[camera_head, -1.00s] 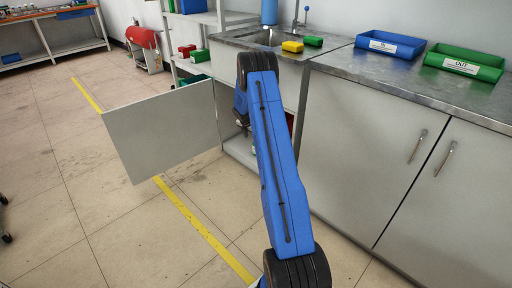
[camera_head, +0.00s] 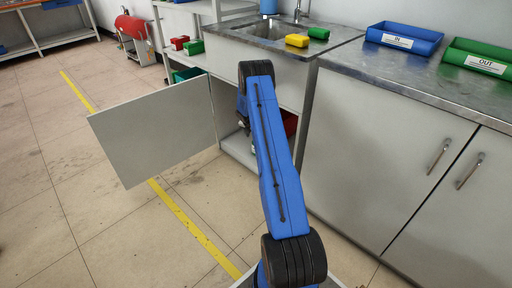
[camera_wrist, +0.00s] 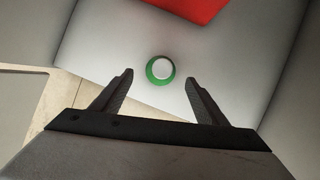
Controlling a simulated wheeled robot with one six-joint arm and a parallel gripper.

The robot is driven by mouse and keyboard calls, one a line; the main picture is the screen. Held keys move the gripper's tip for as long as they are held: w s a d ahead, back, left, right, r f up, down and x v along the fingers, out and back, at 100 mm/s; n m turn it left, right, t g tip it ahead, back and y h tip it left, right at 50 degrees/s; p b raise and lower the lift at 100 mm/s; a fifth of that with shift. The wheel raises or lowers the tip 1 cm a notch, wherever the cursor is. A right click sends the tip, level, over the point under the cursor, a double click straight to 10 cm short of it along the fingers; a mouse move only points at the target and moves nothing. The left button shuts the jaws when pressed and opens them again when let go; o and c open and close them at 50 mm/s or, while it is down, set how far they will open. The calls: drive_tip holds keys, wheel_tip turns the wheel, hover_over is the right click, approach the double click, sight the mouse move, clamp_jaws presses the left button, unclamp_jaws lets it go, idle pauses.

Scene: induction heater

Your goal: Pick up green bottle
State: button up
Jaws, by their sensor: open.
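The green bottle (camera_wrist: 160,70) shows in the wrist view from above, as a green ring around a round white cap. It stands on the pale cabinet floor, ahead of my gripper and roughly centred between the finger lines. My gripper (camera_wrist: 158,80) is open and empty, with one dark finger on each side and the bottle just beyond the tips.
A red object (camera_wrist: 192,8) lies just beyond the bottle. Cabinet walls (camera_wrist: 290,85) close in on the right. The open cabinet door (camera_head: 155,130) stands left of my arm. The sink counter (camera_head: 345,50) is above, with a yellow block (camera_head: 297,41) on it.

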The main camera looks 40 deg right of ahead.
drive_tip(key=x, duration=0.6)
drive_tip(key=shift+d+f, duration=0.1)
drive_tip(key=shift+f, duration=0.2)
drive_tip(key=shift+x, duration=2.65)
drive_tip(key=shift+s, duration=0.1)
drive_tip(key=shift+c, duration=0.3)
drive_tip(key=c, duration=1.3)
